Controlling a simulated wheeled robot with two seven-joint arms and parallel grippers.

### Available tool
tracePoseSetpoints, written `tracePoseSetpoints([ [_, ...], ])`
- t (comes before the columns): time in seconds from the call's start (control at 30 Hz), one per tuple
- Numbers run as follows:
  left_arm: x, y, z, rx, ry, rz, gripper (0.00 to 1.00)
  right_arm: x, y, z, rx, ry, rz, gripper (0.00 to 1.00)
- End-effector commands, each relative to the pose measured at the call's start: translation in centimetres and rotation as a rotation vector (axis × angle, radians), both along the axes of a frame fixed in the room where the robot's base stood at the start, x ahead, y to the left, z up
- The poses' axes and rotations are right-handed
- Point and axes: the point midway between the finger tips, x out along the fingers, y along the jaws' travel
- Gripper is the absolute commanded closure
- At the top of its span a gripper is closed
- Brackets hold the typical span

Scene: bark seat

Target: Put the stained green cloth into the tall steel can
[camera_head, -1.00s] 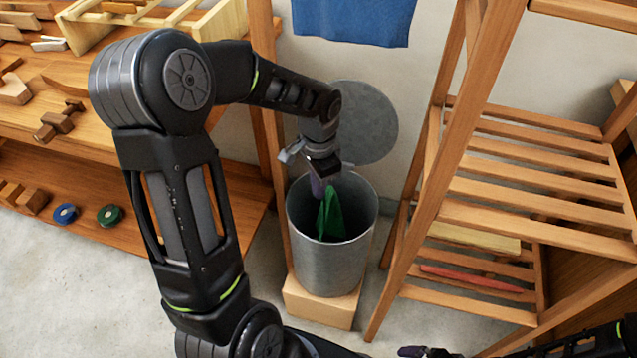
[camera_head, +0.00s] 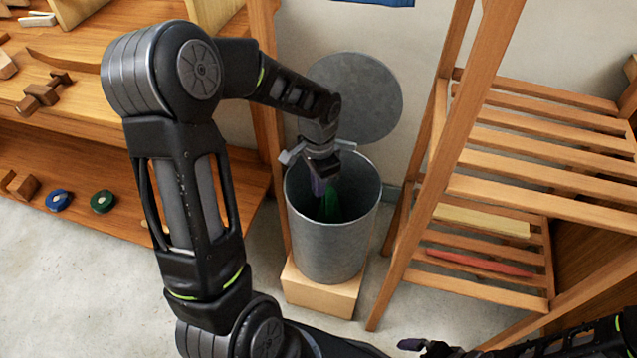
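The tall steel can (camera_head: 330,248) stands upright with its mouth open, right of my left arm.
The round steel lid (camera_head: 365,95) stands raised behind the can. The can rests on a wooden block (camera_head: 322,293). A slatted wooden rack (camera_head: 530,175) stands close on the right. A wooden bench (camera_head: 70,135) with a lower shelf is on the left.

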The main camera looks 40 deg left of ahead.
Motion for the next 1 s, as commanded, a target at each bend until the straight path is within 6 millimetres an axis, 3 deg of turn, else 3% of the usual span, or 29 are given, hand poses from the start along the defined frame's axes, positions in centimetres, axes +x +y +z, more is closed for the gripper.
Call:
tracePoseSetpoints([
  [0.17,0.0,-0.01,0.04,0.0,0.0,0.0,1.0,0.0,0.0,0.05,0.0,0.0,0.0,0.0],
  [0.5,0.0,-0.01,0.04,0.0,0.0,0.0,0.72,0.0,0.0,0.04,0.0,0.0,0.0,0.0],
  [0.7,0.0,-0.01,0.04,0.0,0.0,0.0,0.7,0.0,0.0,0.04,0.0,0.0,0.0,0.0],
  [1.0,0.0,-0.01,0.04,0.0,0.0,0.0,0.46,0.0,0.0,0.04,0.0,0.0,0.0,0.0],
])
